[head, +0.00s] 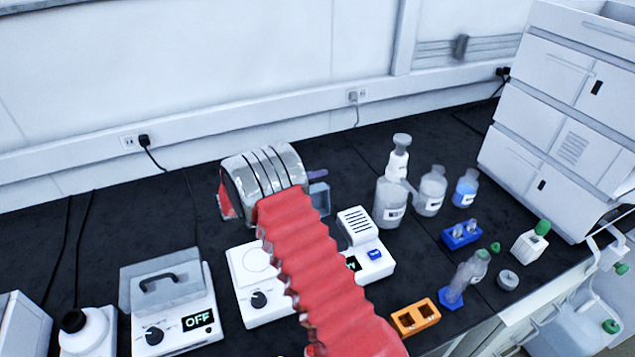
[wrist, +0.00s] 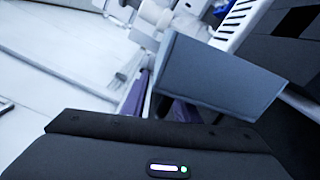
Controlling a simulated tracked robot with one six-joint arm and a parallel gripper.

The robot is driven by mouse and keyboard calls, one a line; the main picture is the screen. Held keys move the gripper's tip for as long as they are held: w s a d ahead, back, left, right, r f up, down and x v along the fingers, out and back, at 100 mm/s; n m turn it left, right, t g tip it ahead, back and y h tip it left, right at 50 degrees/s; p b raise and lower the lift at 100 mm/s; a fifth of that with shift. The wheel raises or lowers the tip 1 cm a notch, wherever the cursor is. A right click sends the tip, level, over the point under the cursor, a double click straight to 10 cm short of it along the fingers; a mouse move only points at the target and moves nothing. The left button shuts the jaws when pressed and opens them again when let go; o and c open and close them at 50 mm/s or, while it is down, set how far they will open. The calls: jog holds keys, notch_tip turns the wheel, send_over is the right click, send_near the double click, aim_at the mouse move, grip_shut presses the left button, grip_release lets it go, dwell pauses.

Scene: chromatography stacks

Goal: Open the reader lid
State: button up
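The reader (head: 376,263) is a white box with a vented top, a small green display and a blue patch, partly hidden by my red arm. A grey-blue panel (head: 318,197), which looks like its lid, stands raised at the back beside a dark recess. In the wrist view the panel (wrist: 222,80) is large, close and tilted. My gripper (head: 317,175) is at the panel's far side, mostly hidden by my arm; only a purple finger part shows. The wrist view shows purple finger parts (wrist: 133,96) beside and partly behind the panel. Contact and finger gap are unclear.
A white stirrer-like unit (head: 262,308) is left of the reader. A device reading OFF (head: 180,333) with a handled clear cover stands further left. Bottles (head: 390,203), a blue rack (head: 461,236) and an orange rack (head: 416,318) are to the right. The back of the bench is clear.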

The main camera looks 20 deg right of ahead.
grip_shut()
dwell(0.6)
